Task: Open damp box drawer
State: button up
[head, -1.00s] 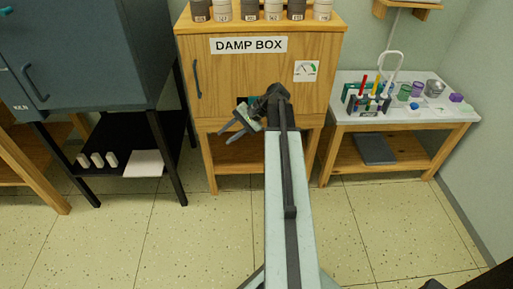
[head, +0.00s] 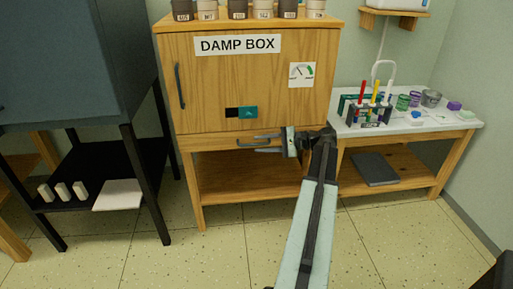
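The damp box (head: 213,100) is a wooden cabinet with a "DAMP BOX" label and a shut door. Its drawer (head: 215,143) is the narrow wooden front under the door, and it looks shut. A thin grey bar, which looks like the drawer's handle (head: 243,144), shows at the middle of that front. My gripper (head: 262,145) comes in from the right, its fingers pointing left in front of the drawer. The fingers look apart, with a gap between them. They overlap the handle in the picture; whether they touch it or stand around it I cannot tell.
The door has a dark upright handle (head: 179,86), a dial (head: 301,74) and a teal slider (head: 247,112). Several jars (head: 238,10) stand on top. A side table (head: 455,123) with tools stands right, a black stand (head: 150,160) left. Floor in front is clear.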

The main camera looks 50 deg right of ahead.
jog(key=shift+x, duration=1.2)
grip_shut()
dwell(0.5)
